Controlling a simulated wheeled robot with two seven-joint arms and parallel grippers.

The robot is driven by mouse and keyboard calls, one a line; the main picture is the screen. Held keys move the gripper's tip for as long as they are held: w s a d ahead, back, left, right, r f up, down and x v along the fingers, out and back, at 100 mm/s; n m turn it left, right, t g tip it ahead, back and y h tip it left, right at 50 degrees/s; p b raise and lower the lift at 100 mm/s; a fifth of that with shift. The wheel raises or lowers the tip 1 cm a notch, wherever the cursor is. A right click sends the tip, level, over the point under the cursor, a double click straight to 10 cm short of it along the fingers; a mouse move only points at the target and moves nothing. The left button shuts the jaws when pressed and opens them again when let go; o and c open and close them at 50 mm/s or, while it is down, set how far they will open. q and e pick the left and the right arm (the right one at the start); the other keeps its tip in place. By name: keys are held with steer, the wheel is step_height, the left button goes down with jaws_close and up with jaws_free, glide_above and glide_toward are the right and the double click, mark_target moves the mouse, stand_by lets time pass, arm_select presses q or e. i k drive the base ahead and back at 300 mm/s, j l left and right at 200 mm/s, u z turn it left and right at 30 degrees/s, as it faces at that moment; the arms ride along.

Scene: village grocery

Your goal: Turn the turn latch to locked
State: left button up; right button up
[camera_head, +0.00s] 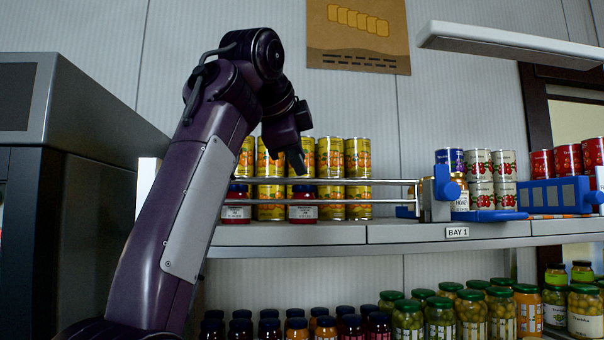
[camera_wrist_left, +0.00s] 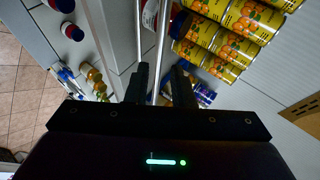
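A blue turn latch (camera_head: 445,183) stands on a small metal post at the right end of a pair of horizontal rails (camera_head: 350,182), on the shelf above the "BAY 1" label. Its handle looks roughly upright. My left gripper (camera_head: 297,160) is in front of the yellow tins, left of the latch and well apart from it. In the left wrist view my left gripper (camera_wrist_left: 158,88) has its two dark fingers spread, with the rails running past beyond them and nothing clearly held. The latch cannot be made out for certain there. My right gripper is not in view.
A blue bracket (camera_head: 560,195) lies to the right of the latch, near white and red tins. Jars (camera_head: 440,318) fill the lower shelf. A dark cabinet (camera_head: 60,200) stands at left.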

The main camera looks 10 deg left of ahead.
mark_target(444, 190)
steer(key=k, duration=1)
